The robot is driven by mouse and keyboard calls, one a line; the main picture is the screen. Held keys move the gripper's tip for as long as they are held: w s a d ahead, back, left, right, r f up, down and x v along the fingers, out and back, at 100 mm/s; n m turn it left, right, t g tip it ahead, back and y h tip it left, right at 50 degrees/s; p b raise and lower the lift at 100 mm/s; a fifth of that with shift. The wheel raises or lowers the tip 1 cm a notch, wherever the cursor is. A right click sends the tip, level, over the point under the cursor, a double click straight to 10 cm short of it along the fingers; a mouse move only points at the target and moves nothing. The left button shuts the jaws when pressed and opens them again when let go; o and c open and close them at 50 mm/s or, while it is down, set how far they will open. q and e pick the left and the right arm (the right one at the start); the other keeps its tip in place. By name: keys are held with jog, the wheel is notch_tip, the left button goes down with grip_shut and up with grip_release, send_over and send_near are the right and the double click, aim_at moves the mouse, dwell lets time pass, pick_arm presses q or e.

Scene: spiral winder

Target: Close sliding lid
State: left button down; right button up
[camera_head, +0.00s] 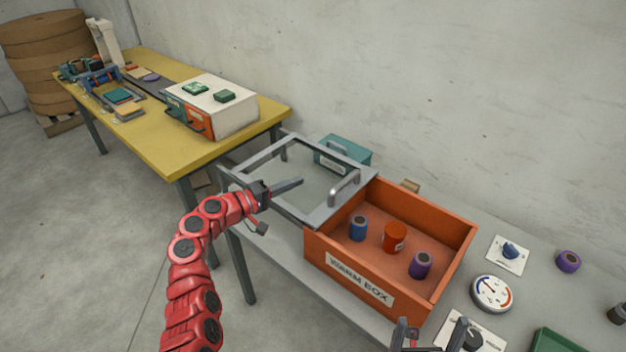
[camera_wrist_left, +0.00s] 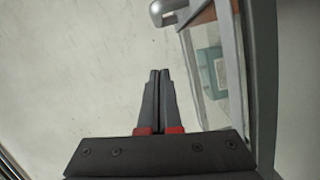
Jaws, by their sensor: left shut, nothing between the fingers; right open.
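The orange box (camera_head: 345,262), labelled "WARM BOX", stands on the grey table with its top uncovered. The sliding lid (camera_head: 318,200), a clear pane in a grey frame, sits off to the left of the box opening. Its grey bar handle (camera_head: 345,187) is at the end nearest the box; a handle end (camera_wrist_left: 170,12) shows at the top of the left wrist view. My left gripper (camera_head: 301,181) is shut and empty, appearing over the pane, left of the handle; contact cannot be told. My right gripper (camera_head: 432,332) is open at the bottom edge, partly cut off.
In the box are a blue spool (camera_head: 358,228), an orange pot (camera_head: 394,238) and a purple spool (camera_head: 420,265). A teal box (camera_head: 343,153) stands behind the lid. A dial (camera_head: 491,293) and a knob card (camera_head: 508,254) lie right of the box. The wall rises behind.

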pick_arm(q)
send_over(320, 190)
jog(key=a, duration=0.1)
jog(key=shift+s+f, duration=0.2)
jog(key=shift+s, duration=0.15)
jog(key=shift+w+d, duration=0.2)
jog(key=shift+w, duration=0.05)
jog(key=shift+w+d+r, duration=0.1)
jog(key=shift+d+r, duration=0.05)
jog(key=shift+d, duration=0.15)
jog(key=shift+s+d+f+p, duration=0.2)
jog(key=shift+s+d+p, duration=0.6)
jog(key=shift+d+p, duration=0.3)
jog(key=shift+s+d+f, duration=0.15)
jog(key=shift+s, duration=0.05)
jog(key=shift+s+d+f, duration=0.1)
jog(key=shift+d+f, duration=0.1)
jog(key=shift+p, duration=0.3)
